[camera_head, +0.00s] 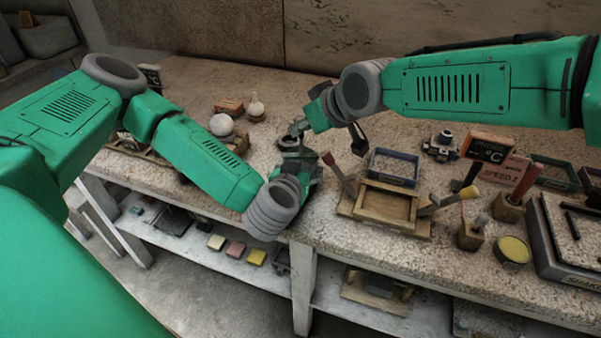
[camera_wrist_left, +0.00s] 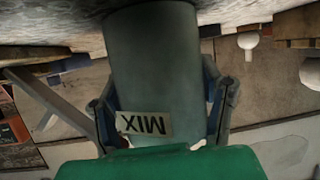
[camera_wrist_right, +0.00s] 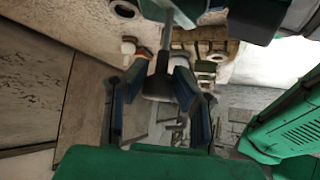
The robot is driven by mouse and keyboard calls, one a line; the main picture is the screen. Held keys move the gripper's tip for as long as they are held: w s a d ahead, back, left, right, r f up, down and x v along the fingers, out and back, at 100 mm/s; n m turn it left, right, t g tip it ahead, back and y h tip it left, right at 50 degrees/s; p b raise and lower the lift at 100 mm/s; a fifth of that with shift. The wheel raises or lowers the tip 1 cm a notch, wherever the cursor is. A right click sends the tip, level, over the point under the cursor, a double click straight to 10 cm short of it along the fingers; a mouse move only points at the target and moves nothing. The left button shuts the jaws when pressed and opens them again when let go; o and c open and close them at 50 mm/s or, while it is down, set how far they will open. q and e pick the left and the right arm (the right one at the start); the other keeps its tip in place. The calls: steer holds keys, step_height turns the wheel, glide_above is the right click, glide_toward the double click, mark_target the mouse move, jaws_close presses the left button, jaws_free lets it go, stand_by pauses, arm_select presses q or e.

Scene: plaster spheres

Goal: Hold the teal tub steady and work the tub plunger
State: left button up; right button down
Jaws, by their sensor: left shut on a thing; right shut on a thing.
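The teal tub (camera_wrist_left: 150,70) fills the middle of the left wrist view, with a "MIX" label (camera_wrist_left: 143,124) on its side. My left gripper (camera_wrist_left: 165,110) is shut around it, one finger on each side. In the right wrist view my right gripper (camera_wrist_right: 157,95) is shut on the grey plunger (camera_wrist_right: 163,55), whose rod runs away between the fingers. How deep the plunger sits is hidden.
A wooden tray (camera_head: 385,207) and a blue-rimmed tray (camera_head: 393,167) lie to the right. White plaster spheres (camera_head: 221,125) stand behind my left forearm. An orange sign box (camera_head: 487,148), tools in wooden blocks and a yellow tin (camera_head: 513,250) crowd the right side.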

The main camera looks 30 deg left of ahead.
mark_target(303, 156)
steer(key=shift+w+f, duration=0.1)
steer(key=shift+d+f, duration=0.1)
steer(key=shift+f, duration=2.05)
steer(key=c, duration=1.3)
jaws_free()
steer(key=shift+o, duration=0.2)
steer(key=shift+r, duration=0.1)
steer(key=shift+r, duration=3.5)
steer(key=v, duration=1.1)
steer(key=shift+d+r, duration=0.15)
steer(key=shift+r, duration=0.1)
